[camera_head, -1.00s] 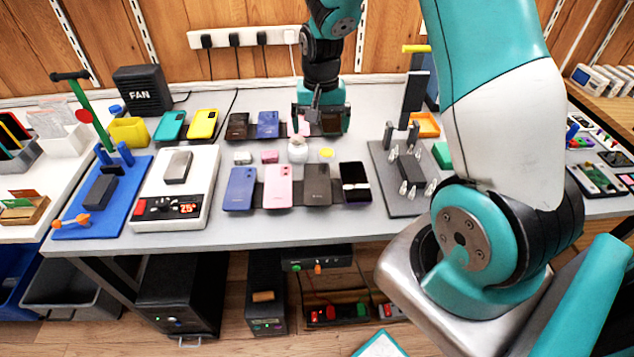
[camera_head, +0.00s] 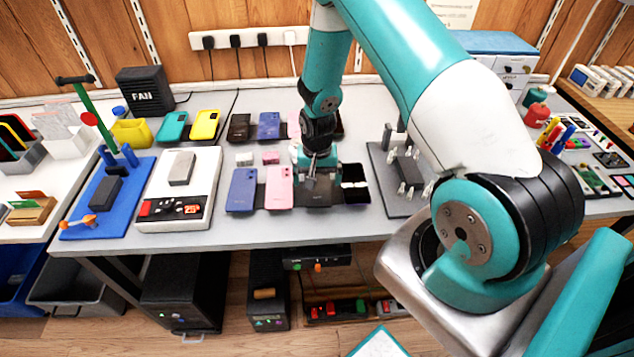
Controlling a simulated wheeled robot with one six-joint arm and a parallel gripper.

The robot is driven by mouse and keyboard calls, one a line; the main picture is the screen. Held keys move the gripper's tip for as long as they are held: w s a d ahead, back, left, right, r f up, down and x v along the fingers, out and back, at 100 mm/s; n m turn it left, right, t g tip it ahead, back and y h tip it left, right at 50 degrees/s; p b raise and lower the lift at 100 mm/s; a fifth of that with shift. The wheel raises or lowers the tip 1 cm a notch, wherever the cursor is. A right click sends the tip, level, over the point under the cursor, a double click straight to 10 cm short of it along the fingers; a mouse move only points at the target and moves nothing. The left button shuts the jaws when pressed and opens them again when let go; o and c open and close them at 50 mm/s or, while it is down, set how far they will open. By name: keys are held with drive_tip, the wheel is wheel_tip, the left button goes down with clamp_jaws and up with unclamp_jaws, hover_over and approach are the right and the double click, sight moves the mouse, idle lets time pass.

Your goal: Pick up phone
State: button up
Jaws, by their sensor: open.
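My gripper (camera_head: 314,176) points down over the upper part of the dark brown phone, with open jaws and nothing seen held. It hides that phone's top end and part of the black one's edge. I cannot tell whether the fingers touch the phone. More phones lie behind, including a blue one (camera_head: 269,125) and a dark one (camera_head: 239,127).
A white scale (camera_head: 153,212) with a grey phone (camera_head: 181,168) stands left on the table. A grey fixture (camera_head: 405,205) with upright pegs stands close right of the row. Small boxes (camera_head: 270,157) sit behind the pink phone. The table's front strip is clear.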

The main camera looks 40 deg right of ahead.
drive_tip(key=shift+f, duration=0.65)
drive_tip(key=c, duration=1)
drive_tip(key=shift+r, duration=0.15)
